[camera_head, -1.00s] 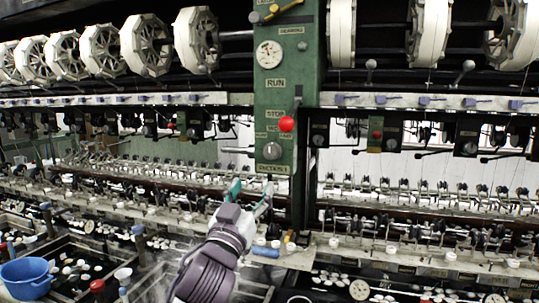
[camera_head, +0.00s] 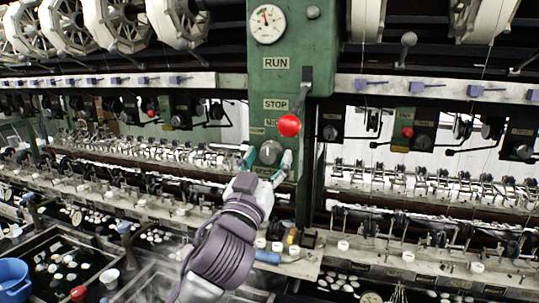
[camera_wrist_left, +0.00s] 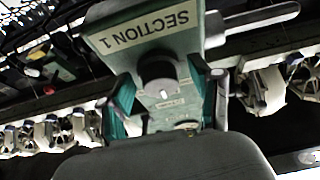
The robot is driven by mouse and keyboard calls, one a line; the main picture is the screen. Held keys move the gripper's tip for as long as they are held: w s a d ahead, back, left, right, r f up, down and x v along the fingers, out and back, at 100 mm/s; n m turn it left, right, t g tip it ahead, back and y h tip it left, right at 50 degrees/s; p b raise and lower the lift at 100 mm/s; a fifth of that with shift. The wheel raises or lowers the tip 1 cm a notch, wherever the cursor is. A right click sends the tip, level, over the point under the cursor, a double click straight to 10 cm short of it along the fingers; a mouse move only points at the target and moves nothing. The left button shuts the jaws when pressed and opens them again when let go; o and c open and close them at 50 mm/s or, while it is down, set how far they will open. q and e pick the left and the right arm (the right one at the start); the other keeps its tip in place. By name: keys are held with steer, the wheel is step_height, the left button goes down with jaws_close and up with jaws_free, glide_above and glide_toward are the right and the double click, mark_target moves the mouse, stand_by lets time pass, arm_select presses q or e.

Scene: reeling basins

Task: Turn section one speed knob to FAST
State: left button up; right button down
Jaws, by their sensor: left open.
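The speed knob (camera_head: 270,152) is a round grey dial low on the green control panel (camera_head: 283,85). In the left wrist view the knob (camera_wrist_left: 158,72) is dark, with a small white mark, beside the SECTION 1 label (camera_wrist_left: 150,27). My left gripper (camera_head: 268,161) is open at the panel's lower end, its teal fingers on either side of the knob. In the wrist view the fingers also straddle it; I cannot tell whether they touch it. The gripper hides the label in the head view. My right gripper is not in view.
A red-ball lever (camera_head: 289,125) sticks out just above and right of the knob, near the STOP label. A gauge (camera_head: 267,24) is at the panel's top. Reeling basins and a blue bucket (camera_head: 12,279) are lower left. A blue spool (camera_head: 267,257) lies on the ledge below.

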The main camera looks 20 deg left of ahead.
arm_select(q)
steer(key=shift+s+r, duration=0.1)
steer(key=shift+s, duration=0.15)
steer(key=c, duration=0.8)
steer(key=shift+s, duration=0.1)
steer(key=c, duration=0.4)
steer(key=shift+o, duration=0.2)
steer(key=shift+r, duration=0.1)
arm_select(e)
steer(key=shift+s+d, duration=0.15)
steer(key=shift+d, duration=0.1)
